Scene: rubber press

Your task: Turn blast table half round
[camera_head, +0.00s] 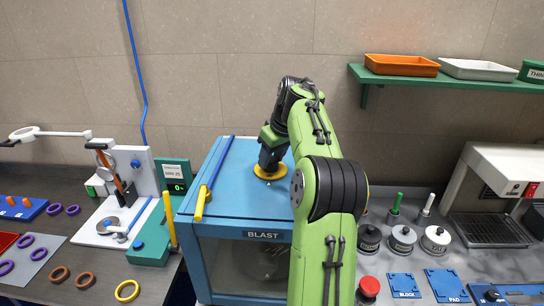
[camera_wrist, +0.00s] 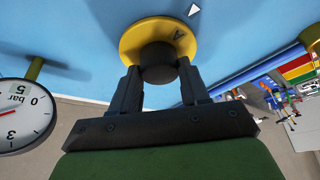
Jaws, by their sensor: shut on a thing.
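The blue blast cabinet (camera_head: 240,257), labelled BLAST, stands in the middle of the head view with a window in its front. On its top is a yellow disc (camera_head: 259,174) with a dark knob, partly hidden by my gripper. My gripper (camera_wrist: 160,80) is shut on the dark knob (camera_wrist: 158,60), one finger on each side. My gripper (camera_head: 267,165) points down in the head view. The table inside the cabinet is hard to make out.
A blue bar with a yellow handle (camera_head: 199,204) lies along the cabinet top's left side. A pressure gauge (camera_wrist: 22,118) shows at the wrist view's left. Weights, a red button (camera_head: 369,286) and blue pads stand to the right. A green shelf (camera_head: 450,80) holds trays above.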

